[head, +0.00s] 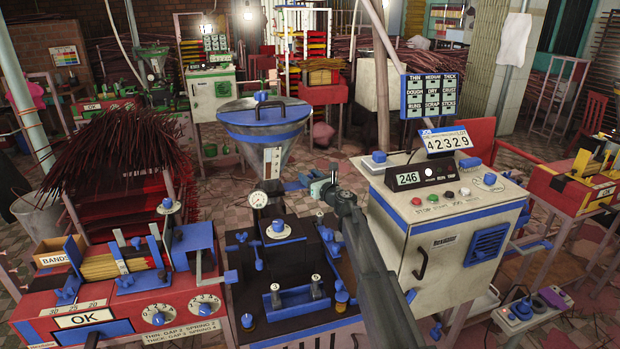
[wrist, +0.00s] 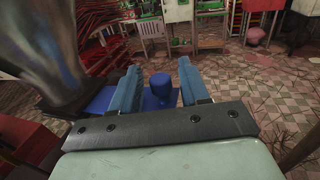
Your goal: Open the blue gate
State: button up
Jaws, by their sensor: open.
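In the wrist view, a flat blue plate (wrist: 158,101), which looks like the blue gate, sticks out from beneath the hopper. A round blue knob (wrist: 187,82) stands up at its right end. My gripper (wrist: 164,82) is open, with the knob between its two blue fingers, nearer the right one. I cannot tell whether the fingers touch it. In the head view, my gripper (head: 301,182) is just right of the hopper's narrow lower end, and its blue fingers are hard to tell from the gate there.
The metal hopper (head: 262,130) with blue bands is close on the left, above a pressure gauge (head: 258,199). A dark press block (head: 290,246) with blue knobs is below. A white control cabinet (head: 450,235) stands at right, and a bundle of red sticks (head: 115,160) at left.

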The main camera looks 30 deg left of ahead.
jog(key=v, duration=1.3)
jog(key=shift+s+d, duration=0.2)
jog(key=shift+d, duration=0.15)
